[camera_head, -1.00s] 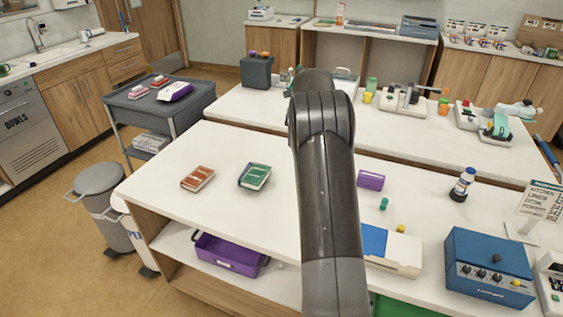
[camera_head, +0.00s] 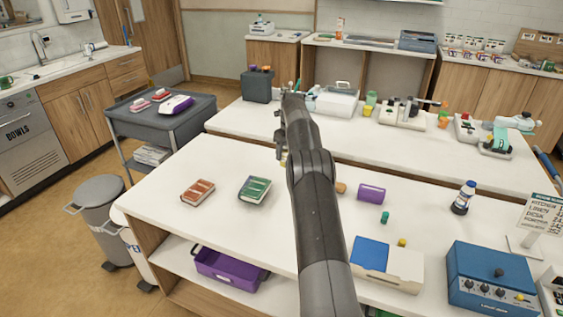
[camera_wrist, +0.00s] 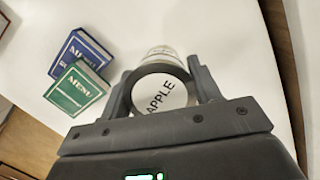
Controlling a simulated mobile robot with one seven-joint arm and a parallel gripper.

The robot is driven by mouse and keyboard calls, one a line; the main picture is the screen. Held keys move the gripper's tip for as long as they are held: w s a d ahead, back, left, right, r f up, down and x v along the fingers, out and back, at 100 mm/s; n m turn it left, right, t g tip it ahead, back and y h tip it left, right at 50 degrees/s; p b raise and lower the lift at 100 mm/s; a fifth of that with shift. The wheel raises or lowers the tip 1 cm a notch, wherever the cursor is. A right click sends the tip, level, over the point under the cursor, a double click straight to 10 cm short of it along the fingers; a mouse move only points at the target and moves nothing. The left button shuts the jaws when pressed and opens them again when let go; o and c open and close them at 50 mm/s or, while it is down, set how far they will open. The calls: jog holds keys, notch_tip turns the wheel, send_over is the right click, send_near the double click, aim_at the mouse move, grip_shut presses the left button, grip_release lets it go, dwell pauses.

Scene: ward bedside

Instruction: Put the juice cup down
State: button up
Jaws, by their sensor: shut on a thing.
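The juice cup (camera_wrist: 160,93) shows in the wrist view, its round white top marked "APPLE" facing the camera. My gripper (camera_wrist: 165,80) is shut on it, with one dark finger on each side. A pale rounded part shows just beyond the top; I cannot tell whether the cup's base touches the surface. White counter lies around it. In the head view my arm hides most of the gripper and the cup.
The white near counter (camera_head: 215,155) holds a brown-red book (camera_head: 198,192), a green book (camera_head: 254,190), a purple cylinder (camera_head: 371,193) and a blue-and-white device (camera_head: 388,264). The wrist view shows a blue menu book (camera_wrist: 82,53) touching a green one (camera_wrist: 77,88). Counter left of the books is clear.

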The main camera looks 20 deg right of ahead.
jog(key=shift+w+a+f, duration=0.55)
jog(key=shift+w+a, duration=0.1)
jog(key=shift+w, duration=0.05)
jog(key=shift+f, duration=1.95)
jog(key=shift+f, duration=0.1)
jog(key=o, duration=1.1)
